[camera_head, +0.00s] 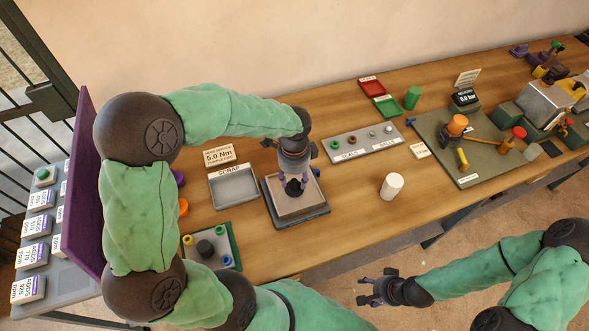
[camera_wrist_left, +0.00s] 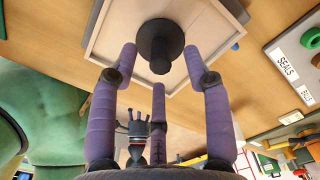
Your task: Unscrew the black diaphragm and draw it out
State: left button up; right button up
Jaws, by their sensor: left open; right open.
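The black diaphragm (camera_head: 294,189) stands at the middle of a pale square plate on a grey base (camera_head: 306,220). In the left wrist view it is a black disc with a narrower stem (camera_wrist_left: 160,45) pointing toward my gripper. My left gripper (camera_head: 293,180) is above it, pointing down. Its purple fingers (camera_wrist_left: 160,72) are open and spread around the stem, and I see no finger touching it. The head view partly hides the diaphragm behind this gripper. My right gripper (camera_head: 372,288) is open and empty, low in front of the table edge.
The empty SCRAP tray (camera_head: 233,204) stands left of the base, and a green-edged board with small parts (camera_head: 232,237) in front of it. The seals tray (camera_head: 360,155) is behind right. A white cylinder (camera_head: 391,186) stands on the right, with bare wood around it.

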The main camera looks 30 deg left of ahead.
aim_at(294, 187)
pick_arm(q)
jog(key=shift+f, duration=1.5)
grip_shut()
